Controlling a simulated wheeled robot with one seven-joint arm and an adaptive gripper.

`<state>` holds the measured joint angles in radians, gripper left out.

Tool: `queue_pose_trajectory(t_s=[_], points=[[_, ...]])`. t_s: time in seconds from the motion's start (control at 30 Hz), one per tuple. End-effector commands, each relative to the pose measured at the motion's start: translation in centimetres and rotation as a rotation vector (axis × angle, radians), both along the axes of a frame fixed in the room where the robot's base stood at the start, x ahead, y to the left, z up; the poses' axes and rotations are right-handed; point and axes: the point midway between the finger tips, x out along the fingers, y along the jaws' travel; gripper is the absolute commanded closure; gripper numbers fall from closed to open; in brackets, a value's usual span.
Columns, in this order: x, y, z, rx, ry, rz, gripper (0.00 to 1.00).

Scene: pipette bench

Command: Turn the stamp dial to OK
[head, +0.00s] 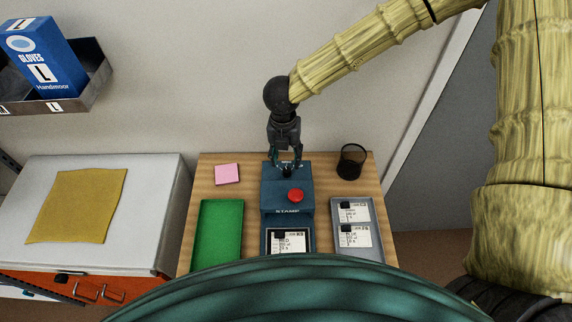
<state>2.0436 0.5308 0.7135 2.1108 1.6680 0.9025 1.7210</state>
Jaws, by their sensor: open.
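The stamp machine (274,203) is a dark blue-grey box on the wooden table, with a red button (296,195) on top and the word STAMP on its front. A small black dial (287,173) shows at the back of its top, between the fingers of my gripper (287,166). My gripper points down over it, open, with a finger on each side; I cannot tell whether they touch it. The dial's setting and any OK mark are too small or hidden to read. A white printed card (289,243) lies in the slot at the machine's front.
A green tray (220,232) is left of the machine, and a grey tray (375,248) with white cards is right. A pink note pad (228,174) and a black mesh cup (351,161) stand behind. A white cabinet (150,200) adjoins the table's left.

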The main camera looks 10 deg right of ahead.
Motion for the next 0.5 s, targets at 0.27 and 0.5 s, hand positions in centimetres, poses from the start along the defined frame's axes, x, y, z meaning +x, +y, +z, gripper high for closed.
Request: queue_pose_trajectory(t_s=[0.27,0.5], points=[[-0.1,-0.1,-3.3,-0.002,0.002,0.001,0.55],[-0.1,-0.2,-5.0,-0.001,0.0,0.001,0.55]])
